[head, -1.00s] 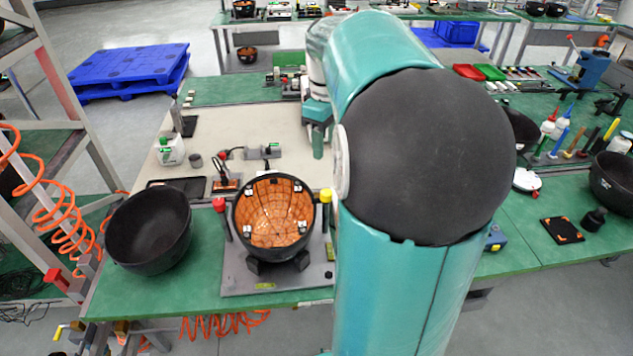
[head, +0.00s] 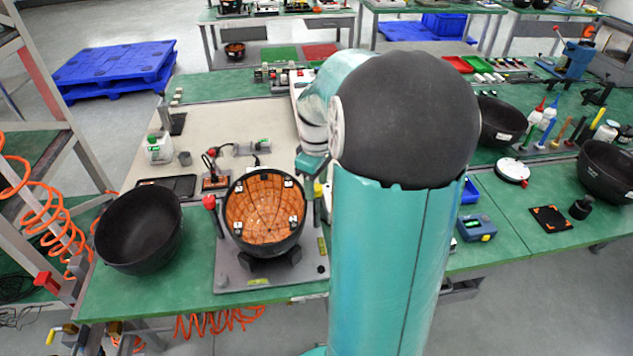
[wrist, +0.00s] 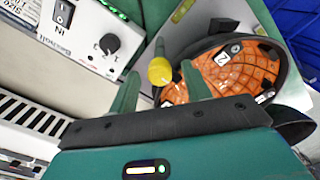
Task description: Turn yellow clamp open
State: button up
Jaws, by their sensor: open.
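The yellow clamp (head: 318,189) stands at the right side of a fixture plate (head: 228,282), beside a black bowl with an orange grid-lined inside (head: 264,207). In the wrist view its round yellow knob (wrist: 160,71) shows between my two green fingers. My gripper (wrist: 160,74) is open, with one finger on each side of the knob. I cannot tell whether either finger touches it.
A red clamp (head: 210,202) stands on the plate's left side. An empty black bowl (head: 139,232) sits to its left. A white box with a switch and dial (wrist: 90,32) is close to my fingers in the wrist view. Orange coiled hose (head: 45,205) hangs at left.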

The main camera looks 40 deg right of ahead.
jog(key=c, duration=1)
jog(key=shift+m, duration=0.4)
jog(key=m, duration=0.3)
jog(key=shift+m, duration=0.4)
jog(key=m, duration=0.3)
jog(key=shift+m, duration=0.3)
jog(key=m, duration=0.4)
jog(key=shift+m, duration=0.3)
jog(key=shift+r+m, duration=0.1)
jog(key=shift+m, duration=1.8)
jog(key=shift+d, duration=0.1)
